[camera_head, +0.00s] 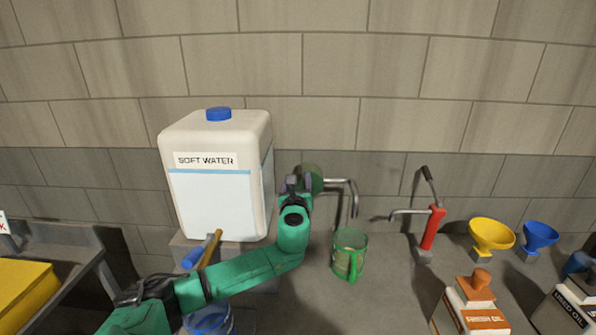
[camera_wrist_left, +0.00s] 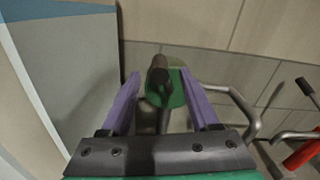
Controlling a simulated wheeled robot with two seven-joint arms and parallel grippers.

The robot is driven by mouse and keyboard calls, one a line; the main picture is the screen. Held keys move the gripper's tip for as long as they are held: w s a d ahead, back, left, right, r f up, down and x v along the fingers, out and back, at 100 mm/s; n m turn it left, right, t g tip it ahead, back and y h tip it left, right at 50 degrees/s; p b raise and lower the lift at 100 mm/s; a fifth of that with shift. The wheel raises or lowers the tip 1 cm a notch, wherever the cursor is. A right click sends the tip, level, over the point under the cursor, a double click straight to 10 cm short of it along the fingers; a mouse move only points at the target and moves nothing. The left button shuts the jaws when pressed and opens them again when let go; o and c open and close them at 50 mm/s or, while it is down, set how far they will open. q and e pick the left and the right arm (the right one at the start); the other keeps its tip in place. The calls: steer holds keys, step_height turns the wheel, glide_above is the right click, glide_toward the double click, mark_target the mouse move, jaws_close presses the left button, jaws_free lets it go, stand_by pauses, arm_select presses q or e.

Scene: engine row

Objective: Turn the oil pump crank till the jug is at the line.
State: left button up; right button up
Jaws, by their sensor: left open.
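The green oil pump (camera_head: 315,174) sits at the wall with a bent grey spout (camera_head: 352,192) on its right. In the left wrist view the green pump body (camera_wrist_left: 176,92) shows behind its crank's dark knob (camera_wrist_left: 158,72). My left gripper (camera_head: 296,181) is open at the pump. Its purple fingers stand apart on either side of the knob in the left wrist view (camera_wrist_left: 160,78); I cannot tell whether they touch it. The green see-through jug (camera_head: 347,262) stands below the spout. Its line and oil level are too small to tell. My right gripper is not in view.
A white soft water tank (camera_head: 215,205) stands left of the pump. A red pump (camera_head: 432,228), a yellow funnel (camera_head: 490,235), a blue funnel (camera_head: 538,234) and an orange-topped oil can (camera_head: 472,300) stand to the right. A yellow box (camera_head: 25,290) is far left.

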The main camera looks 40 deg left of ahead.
arm_select(q)
steer(key=x, duration=0.3)
steer(key=shift+w+a+f, duration=0.15)
steer(key=shift+w+a, duration=0.05)
steer(key=shift+s+d, duration=0.15)
jaws_close()
stand_by(1.0)
